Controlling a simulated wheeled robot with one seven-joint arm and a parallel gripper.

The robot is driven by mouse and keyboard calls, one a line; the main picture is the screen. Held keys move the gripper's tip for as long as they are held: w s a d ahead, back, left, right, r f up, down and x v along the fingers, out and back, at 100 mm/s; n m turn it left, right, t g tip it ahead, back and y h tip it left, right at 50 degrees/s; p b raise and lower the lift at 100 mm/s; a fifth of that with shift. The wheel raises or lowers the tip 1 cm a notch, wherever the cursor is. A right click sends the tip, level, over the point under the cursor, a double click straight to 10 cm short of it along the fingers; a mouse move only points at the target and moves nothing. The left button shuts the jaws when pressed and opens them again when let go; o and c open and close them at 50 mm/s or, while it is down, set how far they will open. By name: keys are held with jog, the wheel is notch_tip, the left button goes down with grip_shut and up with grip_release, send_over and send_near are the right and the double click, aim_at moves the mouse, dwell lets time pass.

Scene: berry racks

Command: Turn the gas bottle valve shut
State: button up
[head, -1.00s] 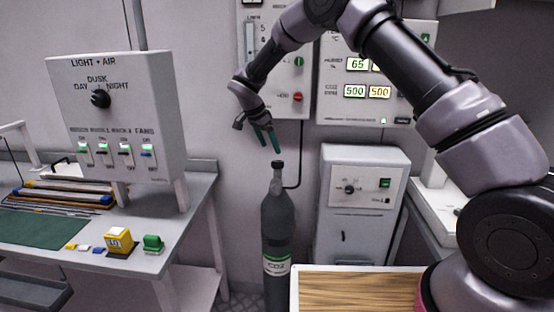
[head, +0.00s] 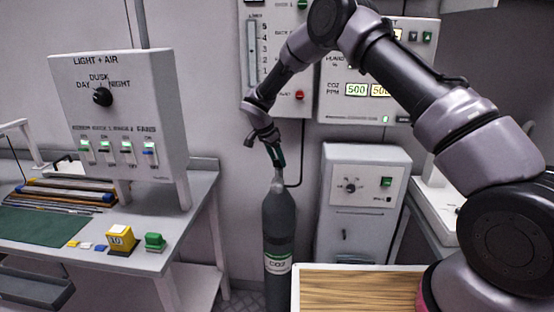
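The gas bottle (head: 278,235) is a dark grey cylinder with a white and green CO2 label. It stands upright on the floor between the bench and the grey cabinet. Its valve is at the top of the narrow neck (head: 278,182). My gripper (head: 278,164) reaches down from above, with its dark green fingers at the valve. The fingers hide the valve knob. At this size I cannot tell whether they are closed on it or only around it.
A light and air control box (head: 118,115) stands on the bench (head: 180,215) at left. A grey cabinet (head: 362,225) is right of the bottle. Wall panels (head: 345,105) are behind my arm. A wood-topped surface (head: 350,290) is in front at right.

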jog(key=shift+c, duration=1)
